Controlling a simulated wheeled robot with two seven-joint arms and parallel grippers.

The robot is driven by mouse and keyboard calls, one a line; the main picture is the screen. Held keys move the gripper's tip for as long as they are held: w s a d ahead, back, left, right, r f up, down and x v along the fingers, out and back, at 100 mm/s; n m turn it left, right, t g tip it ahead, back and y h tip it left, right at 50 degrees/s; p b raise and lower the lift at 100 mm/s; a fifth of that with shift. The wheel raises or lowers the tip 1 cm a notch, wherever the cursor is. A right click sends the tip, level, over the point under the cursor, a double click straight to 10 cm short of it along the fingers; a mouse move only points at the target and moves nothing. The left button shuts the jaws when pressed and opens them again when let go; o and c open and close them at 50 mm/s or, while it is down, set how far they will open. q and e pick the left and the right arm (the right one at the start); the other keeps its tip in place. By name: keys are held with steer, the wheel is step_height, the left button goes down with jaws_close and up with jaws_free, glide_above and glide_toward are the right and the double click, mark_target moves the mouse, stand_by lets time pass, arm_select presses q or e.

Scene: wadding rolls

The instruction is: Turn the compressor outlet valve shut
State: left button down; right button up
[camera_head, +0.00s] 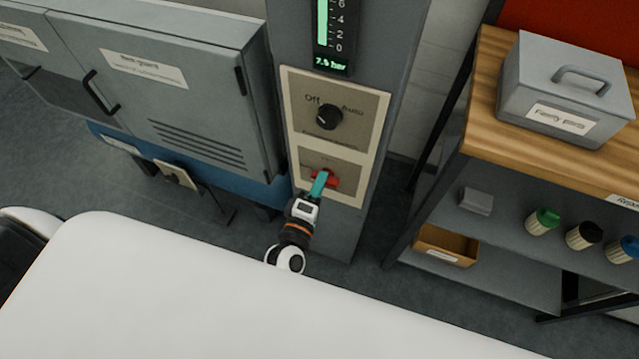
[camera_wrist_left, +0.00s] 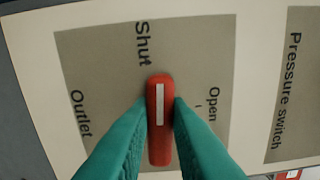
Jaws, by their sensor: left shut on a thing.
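The outlet valve's red handle (camera_head: 332,181) sits on the lower plate of the grey column. In the left wrist view the red handle (camera_wrist_left: 159,150) has a white stripe. Its far end points up the picture, close to the word "Shut" (camera_wrist_left: 143,45). The word "Open" (camera_wrist_left: 212,105) lies to its right, off the handle's line. My left gripper (camera_head: 321,180) reaches the plate from below. Its teal fingers (camera_wrist_left: 160,112) are shut on the handle, one on each side. They hide part of the handle in the head view.
The pressure switch knob (camera_head: 329,117) is just above, between "Off" and "Auto". A lit gauge (camera_head: 332,64) above reads about 7.9 bar. A grey cabinet (camera_head: 165,75) stands left. A shelf unit (camera_head: 490,130) with a metal box (camera_head: 565,90) stands right.

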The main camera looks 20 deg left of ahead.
arm_select(q)
steer(key=shift+n, duration=0.6)
steer(key=c, duration=1.4)
jaws_free()
steer(key=shift+o, duration=0.2)
steer(key=s+b, duration=0.1)
steer(key=s, duration=1.1)
steer(key=shift+a, duration=0.25)
steer(key=shift+f, duration=0.1)
